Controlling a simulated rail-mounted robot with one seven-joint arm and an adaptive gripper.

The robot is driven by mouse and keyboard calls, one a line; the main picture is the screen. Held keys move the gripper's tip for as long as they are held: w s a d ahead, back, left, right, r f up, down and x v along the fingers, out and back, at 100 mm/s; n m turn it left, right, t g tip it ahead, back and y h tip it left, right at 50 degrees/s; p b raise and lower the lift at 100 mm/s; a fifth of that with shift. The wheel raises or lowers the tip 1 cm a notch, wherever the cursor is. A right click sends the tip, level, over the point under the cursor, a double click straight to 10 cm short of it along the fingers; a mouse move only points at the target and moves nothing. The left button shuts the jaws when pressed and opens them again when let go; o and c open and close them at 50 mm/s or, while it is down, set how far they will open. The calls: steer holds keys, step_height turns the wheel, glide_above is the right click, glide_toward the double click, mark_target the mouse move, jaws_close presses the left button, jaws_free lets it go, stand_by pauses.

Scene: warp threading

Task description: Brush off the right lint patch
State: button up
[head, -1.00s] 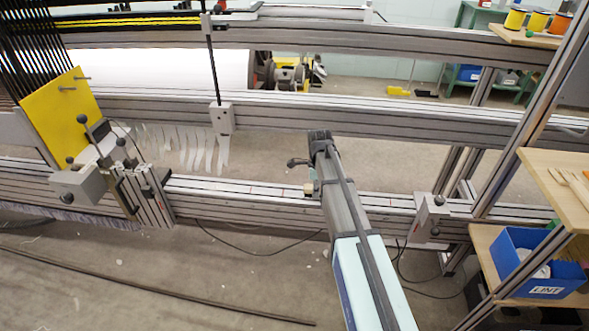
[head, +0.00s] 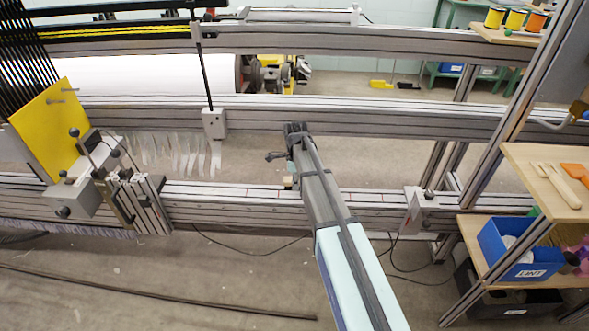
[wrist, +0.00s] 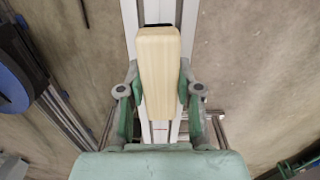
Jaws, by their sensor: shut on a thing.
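My gripper (wrist: 159,88) is shut on a pale wooden block (wrist: 158,62), which looks like the back of a brush, with a dark edge at its far end. In the wrist view the block lies over a light metal rail (wrist: 130,12); I cannot tell whether it touches it. In the head view a small tan end of the block (head: 288,181) shows beside my arm, near the lower front beam (head: 235,193). My gripper's fingers are mostly hidden there. I cannot make out the right lint patch in either view.
A yellow plate (head: 45,125) stands far left. At right are a wooden shelf (head: 530,180) with wooden tools and a blue LINT bin (head: 517,250). Cables lie on the floor.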

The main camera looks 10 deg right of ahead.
steer(key=shift+r+p, duration=1.45)
steer(key=shift+r, duration=0.7)
